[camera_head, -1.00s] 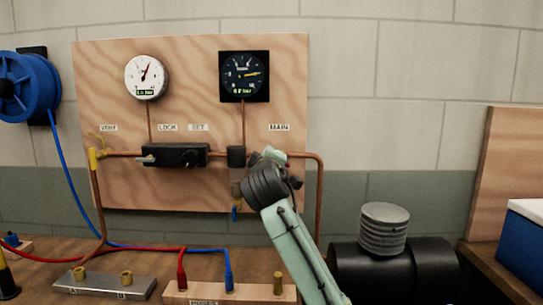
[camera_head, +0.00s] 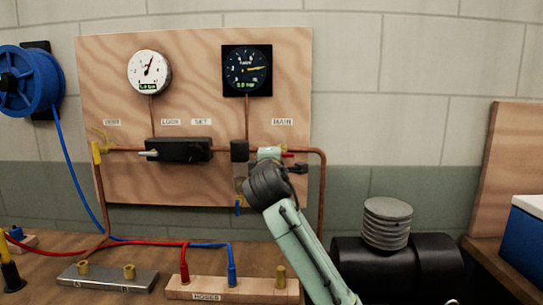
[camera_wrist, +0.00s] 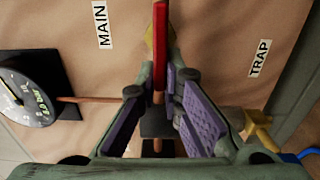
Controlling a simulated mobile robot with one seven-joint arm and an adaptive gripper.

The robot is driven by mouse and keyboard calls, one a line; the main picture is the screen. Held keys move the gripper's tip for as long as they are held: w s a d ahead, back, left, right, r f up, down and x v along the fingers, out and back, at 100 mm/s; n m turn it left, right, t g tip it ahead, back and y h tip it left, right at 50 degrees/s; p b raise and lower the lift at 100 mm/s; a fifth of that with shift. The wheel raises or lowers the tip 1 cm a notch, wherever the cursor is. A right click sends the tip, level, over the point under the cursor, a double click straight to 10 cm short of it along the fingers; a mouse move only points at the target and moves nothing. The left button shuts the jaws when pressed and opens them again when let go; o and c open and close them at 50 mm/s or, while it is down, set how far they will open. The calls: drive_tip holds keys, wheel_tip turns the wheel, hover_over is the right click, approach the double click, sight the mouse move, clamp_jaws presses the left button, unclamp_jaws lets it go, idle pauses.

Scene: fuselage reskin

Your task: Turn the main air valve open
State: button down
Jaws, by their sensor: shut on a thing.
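The main valve's red lever handle (camera_wrist: 161,50) runs between my fingers in the wrist view, roughly in line with the copper pipe. Its red end (camera_head: 288,155) shows just right of my gripper in the head view, under the MAIN label (camera_head: 282,121). My gripper (camera_wrist: 162,92) is shut on the handle, with a purple-padded finger on each side. A brass part (camera_wrist: 149,42) of the valve shows beside the handle. In the head view my gripper (camera_head: 272,155) and wrist hide most of the valve.
A white gauge (camera_head: 149,71) and a black gauge (camera_head: 247,70) sit on the wooden board (camera_head: 200,90). A black regulator block (camera_head: 180,150) is left of the valve. Below are a hose block (camera_head: 233,289) and a black tank (camera_head: 395,265). A yellow TRAP valve (camera_wrist: 258,128) is nearby.

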drive_tip(key=c, duration=1.7)
unclamp_jaws()
drive_tip(key=s, duration=1.2)
drive_tip(key=shift+f, duration=0.1)
